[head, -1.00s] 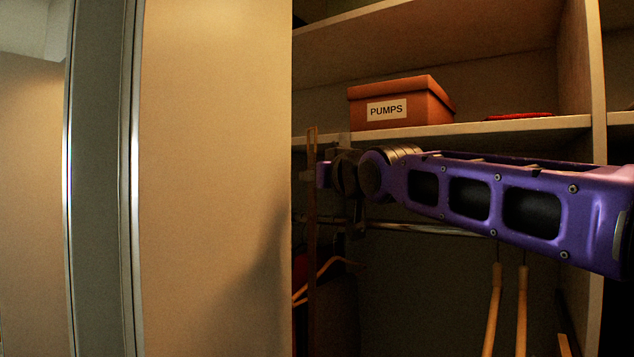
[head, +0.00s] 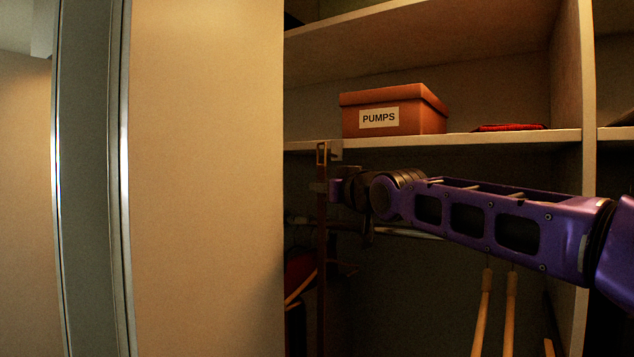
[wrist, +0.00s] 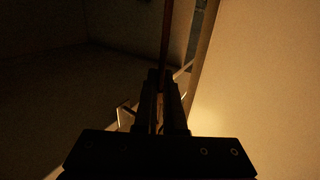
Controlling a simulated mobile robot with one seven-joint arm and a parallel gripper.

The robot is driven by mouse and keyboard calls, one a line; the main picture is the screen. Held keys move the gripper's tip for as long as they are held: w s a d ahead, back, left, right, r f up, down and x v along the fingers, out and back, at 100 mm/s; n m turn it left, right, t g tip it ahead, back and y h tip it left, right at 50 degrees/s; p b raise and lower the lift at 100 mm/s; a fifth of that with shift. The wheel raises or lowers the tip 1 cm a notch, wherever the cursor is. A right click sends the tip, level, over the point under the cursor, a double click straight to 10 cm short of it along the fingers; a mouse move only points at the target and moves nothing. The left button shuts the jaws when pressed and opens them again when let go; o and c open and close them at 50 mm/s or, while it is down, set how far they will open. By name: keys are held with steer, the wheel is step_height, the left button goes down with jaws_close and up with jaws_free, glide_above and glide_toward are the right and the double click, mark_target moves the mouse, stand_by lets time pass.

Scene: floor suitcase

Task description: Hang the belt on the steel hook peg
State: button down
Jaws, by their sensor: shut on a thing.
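The belt (head: 322,240) is a long, narrow brown strip hanging upright, with a pale frame-like buckle (head: 322,153) at its top. My gripper (head: 326,188) is shut on the belt a little below the buckle. In the wrist view the belt (wrist: 166,35) runs upright between the dark fingers (wrist: 161,85). A small grey fitting (head: 336,150) at the shelf's front edge is just right of the buckle; it may be the steel hook peg's mount. The peg itself is not clear, and I cannot tell whether the buckle touches it.
A shelf (head: 470,140) carries an orange box labelled PUMPS (head: 395,110) and a flat red item (head: 508,127). A large pale panel (head: 205,180) stands close on the left.

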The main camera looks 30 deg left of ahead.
steer(key=shift+w+d+f+p, duration=0.1)
steer(key=shift+w+f+p, duration=0.2)
steer(key=shift+w, duration=0.55)
steer(key=shift+w+d+f+p, duration=0.1)
steer(key=shift+w+f+p, duration=0.15)
steer(key=shift+w, duration=0.55)
steer(key=c, duration=0.9)
jaws_free()
